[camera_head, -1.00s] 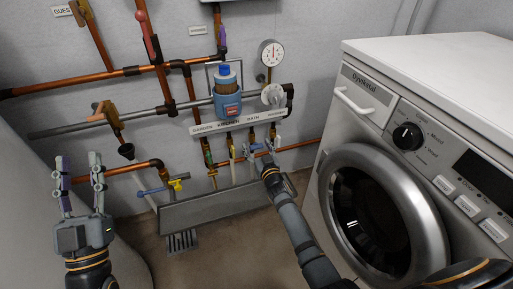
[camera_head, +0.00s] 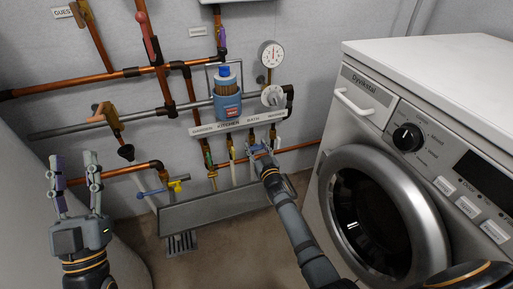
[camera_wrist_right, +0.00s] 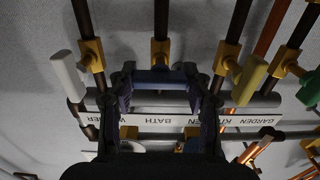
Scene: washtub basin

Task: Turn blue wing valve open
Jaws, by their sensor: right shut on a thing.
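The blue wing valve (camera_wrist_right: 160,82) sits below a brass fitting on the BATH pipe in the right wrist view. It looks dark blue there and lies crosswise between the fingers. In the head view its blue handle (camera_head: 256,148) shows small under the manifold, partly hidden by my gripper. My right gripper (camera_head: 265,157) is shut on this valve; its fingers also stand on both sides of it in the wrist view (camera_wrist_right: 163,100). My left gripper (camera_head: 73,165) is open and empty, fingers pointing up, at the left and away from the valve.
A white-handled valve (camera_wrist_right: 68,75) and a yellow-green-handled valve (camera_wrist_right: 248,78) flank the held one closely. A labelled strip (camera_head: 237,126) runs above the valves. A grey trough (camera_head: 215,207) lies below. A washing machine (camera_head: 385,215) stands close on the right.

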